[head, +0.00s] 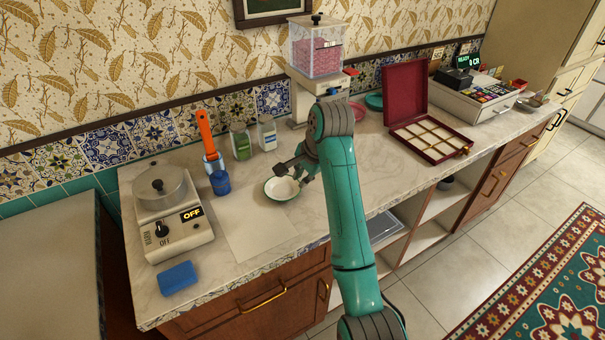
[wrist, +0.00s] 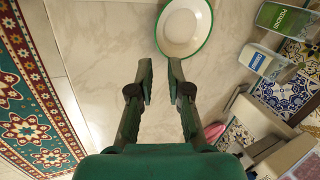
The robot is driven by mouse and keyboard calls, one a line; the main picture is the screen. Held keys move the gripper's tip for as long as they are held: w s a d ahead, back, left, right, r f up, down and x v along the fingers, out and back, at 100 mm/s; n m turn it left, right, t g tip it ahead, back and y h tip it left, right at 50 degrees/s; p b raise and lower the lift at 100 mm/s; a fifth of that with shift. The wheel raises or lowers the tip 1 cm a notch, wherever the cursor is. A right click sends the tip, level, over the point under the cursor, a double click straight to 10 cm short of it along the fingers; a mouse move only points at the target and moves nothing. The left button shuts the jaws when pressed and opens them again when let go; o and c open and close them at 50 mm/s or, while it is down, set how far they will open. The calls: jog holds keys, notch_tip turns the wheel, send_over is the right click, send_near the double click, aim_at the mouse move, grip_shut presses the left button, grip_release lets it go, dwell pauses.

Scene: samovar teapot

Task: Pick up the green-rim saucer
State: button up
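The green-rim saucer (head: 282,189) is a white dish with a green edge. It lies on the marble counter, by the edge of a pale sheet. In the wrist view the saucer (wrist: 184,27) is at the top, beyond the fingertips and a little right of centre, cut off by the frame's top edge. My gripper (wrist: 159,82) is open, with bare counter showing between its fingers. In the head view my gripper (head: 300,172) is next to the saucer's upper right side; whether it touches the saucer there I cannot tell.
A warmer (head: 170,215) and a blue sponge (head: 178,278) are at left. The dispenser (head: 316,60) and open red box (head: 425,125) are at right.

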aim_at(292, 197)
jog(key=shift+f, duration=0.1)
jog(key=x, duration=1)
jog(key=shift+a+f, duration=0.1)
jog(key=shift+f, duration=0.2)
grip_shut()
